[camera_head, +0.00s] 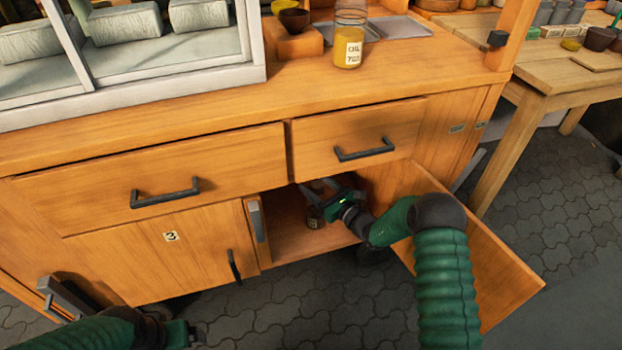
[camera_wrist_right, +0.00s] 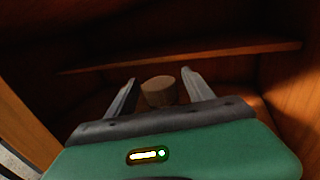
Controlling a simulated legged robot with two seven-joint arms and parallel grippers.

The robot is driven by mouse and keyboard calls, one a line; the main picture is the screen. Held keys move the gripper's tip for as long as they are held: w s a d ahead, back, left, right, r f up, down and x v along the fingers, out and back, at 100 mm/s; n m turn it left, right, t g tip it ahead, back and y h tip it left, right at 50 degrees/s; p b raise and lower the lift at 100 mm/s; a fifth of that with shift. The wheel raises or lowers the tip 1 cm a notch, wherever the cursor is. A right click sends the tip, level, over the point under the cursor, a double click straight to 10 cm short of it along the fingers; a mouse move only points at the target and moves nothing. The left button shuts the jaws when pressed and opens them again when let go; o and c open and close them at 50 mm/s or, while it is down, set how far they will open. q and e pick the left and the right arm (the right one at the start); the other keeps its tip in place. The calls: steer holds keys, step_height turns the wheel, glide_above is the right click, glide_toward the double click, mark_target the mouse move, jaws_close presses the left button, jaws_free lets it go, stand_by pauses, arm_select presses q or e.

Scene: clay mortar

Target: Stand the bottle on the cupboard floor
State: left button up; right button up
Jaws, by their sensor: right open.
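The bottle (camera_head: 315,218) is a small, dark, partly hidden shape inside the open cupboard, low over its floor (camera_head: 290,245). It looks upright; I cannot tell for sure whether its base touches the floor. In the right wrist view its round tan top (camera_wrist_right: 158,91) shows between the fingers. My right gripper (camera_head: 318,193) reaches into the cupboard, and its fingers (camera_wrist_right: 155,90) are open on either side of the bottle top, with gaps visible.
The cupboard door (camera_head: 480,255) stands open to the right, beside my right arm. Two drawers are shut above. In the right wrist view a shelf edge (camera_wrist_right: 190,55) crosses the cupboard's back. A jar labelled oil (camera_head: 348,47) stands on the worktop.

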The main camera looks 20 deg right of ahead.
steer(key=p+v, duration=0.4)
steer(key=v, duration=0.5)
steer(key=s+a+r+n+g+y, duration=0.2)
steer(key=s+a+n+g+y, duration=0.2)
steer(key=s+a+n+g, duration=1.05)
steer(key=s+d+n+g+h, duration=0.2)
steer(key=s+n+h, duration=0.5)
steer(key=s, duration=0.5)
steer(key=s+d+r+n+t+h, duration=0.1)
steer(key=d+r+n+t+h, duration=0.1)
steer(key=d+r+n+h, duration=0.2)
steer(key=d+n, duration=0.3)
steer(key=n, duration=0.2)
steer(key=shift+s+d+r+t+b, duration=0.2)
steer(key=shift+s+d+t+b, duration=0.1)
steer(key=shift+s+t, duration=0.1)
steer(key=shift+r+n, duration=0.1)
steer(key=shift+n, duration=0.15)
